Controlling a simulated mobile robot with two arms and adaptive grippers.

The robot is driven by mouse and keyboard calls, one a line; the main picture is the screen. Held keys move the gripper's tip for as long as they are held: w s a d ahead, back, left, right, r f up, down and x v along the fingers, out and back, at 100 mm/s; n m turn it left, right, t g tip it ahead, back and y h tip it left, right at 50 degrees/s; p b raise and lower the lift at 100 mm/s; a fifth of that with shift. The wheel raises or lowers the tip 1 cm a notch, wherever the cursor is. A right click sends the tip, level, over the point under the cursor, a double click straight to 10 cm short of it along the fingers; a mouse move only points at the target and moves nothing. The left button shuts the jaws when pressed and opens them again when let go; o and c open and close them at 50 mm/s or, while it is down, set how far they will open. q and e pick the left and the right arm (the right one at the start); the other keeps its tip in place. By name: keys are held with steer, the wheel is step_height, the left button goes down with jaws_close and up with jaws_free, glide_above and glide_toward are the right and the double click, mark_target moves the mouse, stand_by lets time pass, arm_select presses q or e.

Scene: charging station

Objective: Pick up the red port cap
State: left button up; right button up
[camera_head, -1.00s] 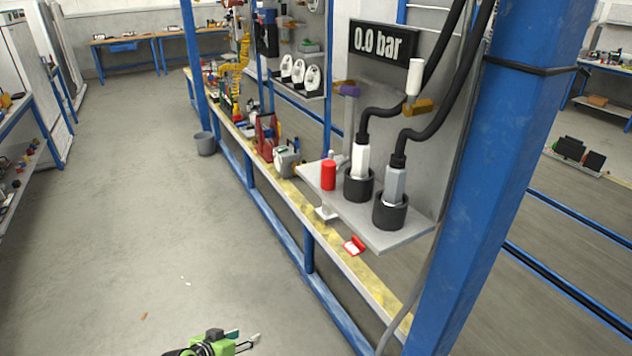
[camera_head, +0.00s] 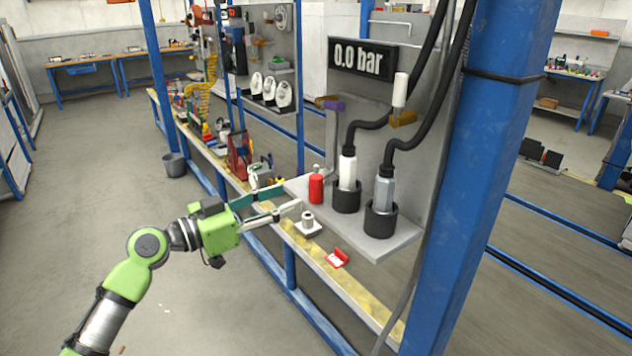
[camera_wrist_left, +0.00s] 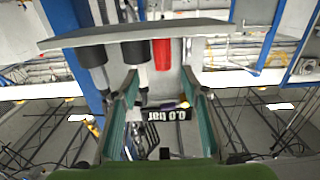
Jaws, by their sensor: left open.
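The red port cap (camera_head: 316,188), a small upright red cylinder, stands near the left edge of the grey shelf (camera_head: 372,243). My left gripper (camera_head: 291,196) is open and empty, just left of the cap, with its fingers pointing at it and apart from it. In the left wrist view, which is upside down, the cap (camera_wrist_left: 161,54) shows beyond and between the two open fingertips (camera_wrist_left: 160,78). My right gripper is not in view.
Two black sockets (camera_head: 346,198) with hose connectors stand right of the cap. A small pale post on a base (camera_head: 308,222) and a red-and-white piece (camera_head: 337,258) lie on the lower bench. A blue pillar (camera_head: 492,180) stands at the right.

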mark_target(310, 187)
arm_select(q)
steer(key=p+x, duration=0.1)
steer(key=x, duration=0.2)
steer(key=shift+a+r, duration=0.1)
steer(key=shift+r, duration=0.1)
steer(key=p+x, duration=0.2)
steer(key=x, duration=0.1)
steer(key=shift+w, duration=0.3)
steer(key=shift+w+d+f+p, duration=0.15)
steer(key=shift+w+d+p, duration=0.15)
steer(key=shift+d, duration=0.15)
steer(key=c, duration=1)
